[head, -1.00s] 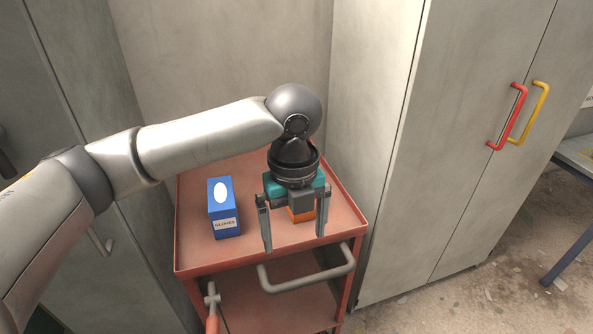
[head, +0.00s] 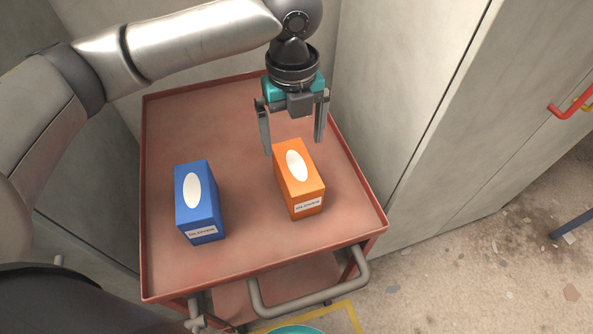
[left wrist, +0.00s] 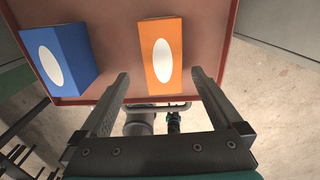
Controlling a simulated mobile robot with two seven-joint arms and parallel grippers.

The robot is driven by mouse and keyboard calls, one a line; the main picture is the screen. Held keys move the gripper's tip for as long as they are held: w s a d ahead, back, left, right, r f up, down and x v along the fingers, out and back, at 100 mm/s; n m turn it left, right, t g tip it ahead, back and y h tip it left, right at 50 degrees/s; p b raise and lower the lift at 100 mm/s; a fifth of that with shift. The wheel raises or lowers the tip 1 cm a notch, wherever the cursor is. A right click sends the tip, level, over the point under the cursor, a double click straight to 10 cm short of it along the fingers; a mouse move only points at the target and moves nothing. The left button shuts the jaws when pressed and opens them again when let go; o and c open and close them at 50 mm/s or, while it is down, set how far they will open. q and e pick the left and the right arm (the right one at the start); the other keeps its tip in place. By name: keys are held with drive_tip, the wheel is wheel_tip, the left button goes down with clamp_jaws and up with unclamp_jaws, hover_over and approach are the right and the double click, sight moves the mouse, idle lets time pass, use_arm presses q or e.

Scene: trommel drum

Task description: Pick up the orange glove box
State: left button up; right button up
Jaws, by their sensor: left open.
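The orange glove box (head: 311,194) stands on the red cart top, right of its middle, with a white oval on its upper face and a label on its front. It also shows in the left wrist view (left wrist: 161,75), ahead of the fingers. My left gripper (head: 293,148) is open and empty. In the head view its fingers point down near the far end of the box, and no contact shows. In the left wrist view the two fingers (left wrist: 166,83) spread wider than the box. My right gripper does not show.
A blue glove box (head: 207,215) stands left of the orange one, with a clear gap between them. The red cart (head: 250,262) has a raised rim and a grey front handle (head: 310,295). A tall cabinet (head: 410,90) stands close at the right.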

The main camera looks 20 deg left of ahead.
sight(295, 164)
use_arm(q)
wheel_tip(295, 164, down, 6)
drive_tip(key=shift+f+b, duration=0.25)
drive_tip(key=shift+b, duration=0.35)
drive_tip(key=shift+d+f, duration=0.1)
drive_tip(key=shift+f, duration=0.55)
wheel_tip(295, 164, down, 4)
drive_tip(key=shift+d+f+b, duration=0.15)
drive_tip(key=shift+f+b, duration=0.1)
drive_tip(key=shift+b, duration=0.55)
drive_tip(key=shift+c, duration=0.2)
drive_tip(key=shift+r, duration=0.1)
drive_tip(key=c, duration=1.4)
drive_tip(key=shift+c, duration=0.5)
drive_tip(key=shift+r, duration=0.15)
